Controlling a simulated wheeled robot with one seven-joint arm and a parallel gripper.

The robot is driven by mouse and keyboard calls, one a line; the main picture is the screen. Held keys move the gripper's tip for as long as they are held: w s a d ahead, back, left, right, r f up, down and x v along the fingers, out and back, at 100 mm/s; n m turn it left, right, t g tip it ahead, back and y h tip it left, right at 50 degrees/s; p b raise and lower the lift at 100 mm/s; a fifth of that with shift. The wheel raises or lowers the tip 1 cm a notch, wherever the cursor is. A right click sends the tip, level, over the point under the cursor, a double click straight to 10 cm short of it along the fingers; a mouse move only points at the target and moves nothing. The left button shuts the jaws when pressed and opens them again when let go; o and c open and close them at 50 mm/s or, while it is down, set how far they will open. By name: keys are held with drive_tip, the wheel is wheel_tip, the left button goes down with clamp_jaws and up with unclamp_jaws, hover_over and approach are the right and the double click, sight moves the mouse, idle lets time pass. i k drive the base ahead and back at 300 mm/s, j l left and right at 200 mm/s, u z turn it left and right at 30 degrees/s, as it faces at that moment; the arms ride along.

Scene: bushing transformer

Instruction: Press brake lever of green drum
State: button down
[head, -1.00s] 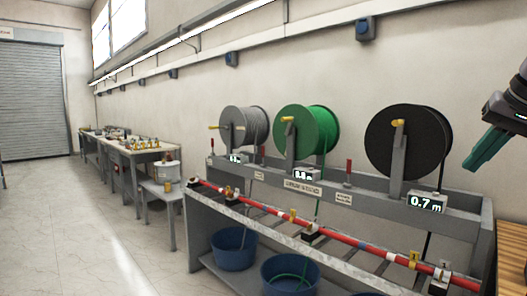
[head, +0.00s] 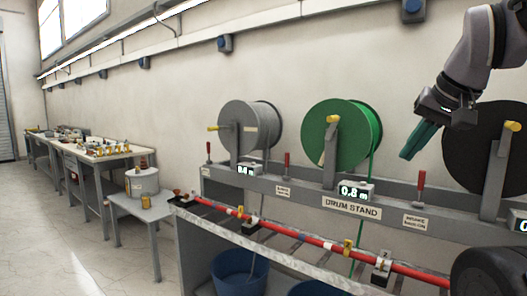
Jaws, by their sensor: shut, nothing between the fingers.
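The green drum (head: 335,125) hangs on the drum stand, with a yellow crank handle on its hub and a display reading 0.8 m (head: 354,190) below. A red-handled lever (head: 287,161) stands upright on the rail left of the green drum. Another red-handled lever (head: 421,184) stands between the green and black drums, above a brake label. My gripper (head: 407,155) has teal fingers that look shut and empty. It hangs in the air right of the green drum, above the right-hand lever and touching nothing.
A grey drum (head: 240,128) with its own red lever (head: 209,152) is at left, a black drum (head: 480,150) at right. A red pipe (head: 315,241) runs along the front bench. A small table (head: 140,206) stands left; the floor there is clear.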

sight(287, 162)
drive_tip(key=i+j, duration=0.2)
drive_tip(key=j, duration=0.2)
drive_tip(key=i+j, duration=0.25)
drive_tip(key=j, duration=0.15)
drive_tip(key=i+j, duration=0.2)
drive_tip(key=j, duration=0.2)
drive_tip(key=i+j, duration=0.25)
drive_tip(key=j, duration=0.15)
drive_tip(key=i+j, duration=0.2)
drive_tip(key=j, duration=0.2)
drive_tip(key=i+l, duration=0.35)
drive_tip(key=l, duration=0.2)
drive_tip(key=j+u, duration=0.05)
